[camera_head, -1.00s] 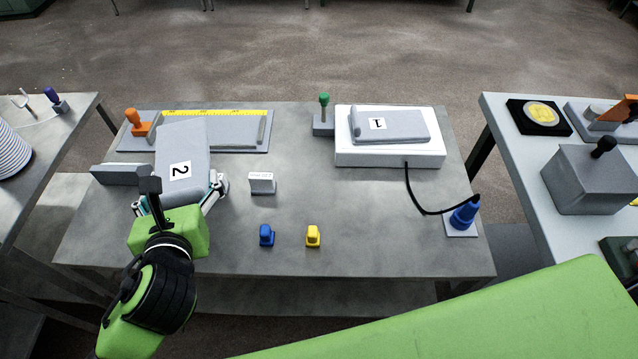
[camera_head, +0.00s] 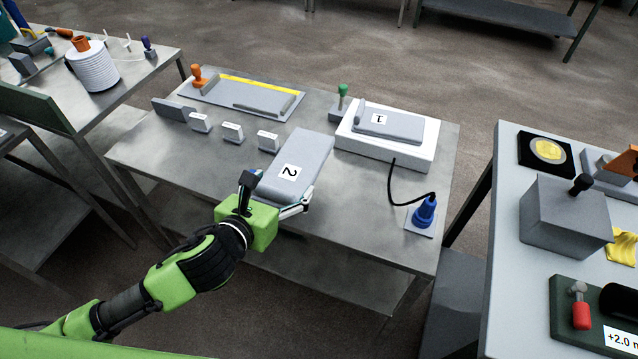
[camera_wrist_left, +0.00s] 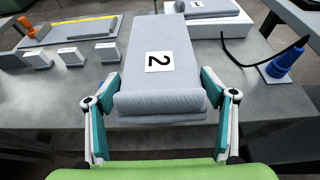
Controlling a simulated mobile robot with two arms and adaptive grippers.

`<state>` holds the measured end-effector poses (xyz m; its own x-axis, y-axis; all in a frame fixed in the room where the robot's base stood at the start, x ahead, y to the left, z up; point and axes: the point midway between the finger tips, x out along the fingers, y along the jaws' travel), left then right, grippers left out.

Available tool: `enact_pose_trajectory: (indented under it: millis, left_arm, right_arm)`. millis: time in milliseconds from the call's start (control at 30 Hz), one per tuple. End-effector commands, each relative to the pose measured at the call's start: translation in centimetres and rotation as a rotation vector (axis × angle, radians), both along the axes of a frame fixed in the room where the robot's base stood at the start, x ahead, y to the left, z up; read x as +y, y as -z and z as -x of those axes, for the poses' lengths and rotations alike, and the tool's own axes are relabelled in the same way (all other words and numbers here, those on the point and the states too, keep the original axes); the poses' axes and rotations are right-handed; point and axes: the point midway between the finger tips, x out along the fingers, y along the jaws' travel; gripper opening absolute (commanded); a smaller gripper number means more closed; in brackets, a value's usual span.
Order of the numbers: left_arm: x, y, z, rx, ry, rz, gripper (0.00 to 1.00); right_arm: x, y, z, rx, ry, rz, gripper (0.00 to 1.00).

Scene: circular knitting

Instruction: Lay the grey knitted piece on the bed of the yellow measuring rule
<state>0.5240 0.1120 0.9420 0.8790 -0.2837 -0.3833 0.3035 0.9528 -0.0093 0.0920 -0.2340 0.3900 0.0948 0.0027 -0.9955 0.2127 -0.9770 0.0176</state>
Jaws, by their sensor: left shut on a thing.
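A grey knitted piece marked 2 (camera_head: 302,155), thick and folded over at its near end, is held by my left gripper (camera_head: 278,200). In the left wrist view, the fingers of the gripper (camera_wrist_left: 160,105) stand on both sides of the near fold of piece 2 (camera_wrist_left: 163,80). The yellow measuring rule (camera_head: 258,86) runs along the back edge of its flat grey bed (camera_head: 225,97) at the table's back left. No knitted piece lies on that bed. A second grey piece, marked 1 (camera_head: 395,126), lies on a white box (camera_head: 384,150). My right gripper is not in view.
An orange-handled stamp (camera_head: 198,77) stands at the bed's left end. Several small white-faced blocks (camera_head: 232,132) stand in front of the bed. A green-knobbed block (camera_head: 342,98) is beside the white box. A black cable runs to a blue plug (camera_head: 426,211) at right.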

Motion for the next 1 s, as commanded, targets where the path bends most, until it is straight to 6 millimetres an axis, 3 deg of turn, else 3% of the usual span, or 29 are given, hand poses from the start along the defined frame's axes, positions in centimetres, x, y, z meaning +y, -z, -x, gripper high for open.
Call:
enact_pose_trajectory:
  millis: [233, 400, 733, 900, 1000]
  left_arm:
    - [-5.5, 2.4, -2.5, 0.002, 0.0, 0.007, 0.53]
    - [-7.8, 5.9, -3.6, 0.004, -0.001, 0.003, 0.53]
    - [-9.9, 8.8, -4.6, 0.002, -0.001, 0.001, 0.53]
    - [-9.7, 11.2, -4.6, 0.002, -0.001, 0.0, 0.53]
    - [-9.8, 11.6, -4.6, 0.0, 0.0, 0.0, 0.53]
  right_arm:
    - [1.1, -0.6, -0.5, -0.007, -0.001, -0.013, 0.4]
    - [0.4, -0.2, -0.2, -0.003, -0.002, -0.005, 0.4]
    - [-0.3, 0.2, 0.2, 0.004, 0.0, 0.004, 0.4]
    - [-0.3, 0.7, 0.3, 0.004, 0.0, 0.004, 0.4]
    - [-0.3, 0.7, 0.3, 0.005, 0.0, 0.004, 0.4]
